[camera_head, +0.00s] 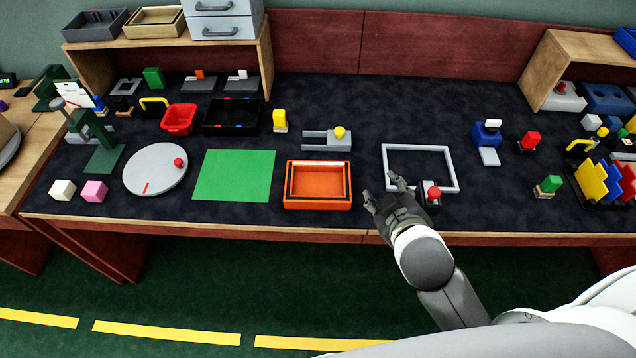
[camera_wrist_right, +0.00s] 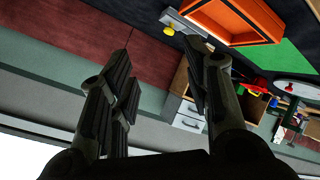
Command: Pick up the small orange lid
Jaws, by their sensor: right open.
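An orange rectangular box (camera_head: 318,203) with a dark rim stands near the front edge of the table in the head view. A smaller orange rectangle (camera_head: 318,181) shows within its rim; I cannot tell whether this is the lid or the box's inside. The orange box also shows at the top of the right wrist view (camera_wrist_right: 238,22). My right gripper (camera_head: 383,188) is open and empty, just right of the box and apart from it. Its spread fingers also show in the right wrist view (camera_wrist_right: 158,62). My left gripper is out of view.
A grey square frame (camera_head: 420,148) and a grey block with a red knob (camera_head: 432,193) are close to my right gripper. A green mat (camera_head: 234,175) lies left of the orange box. A grey piece with a yellow knob (camera_head: 328,141) is behind it.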

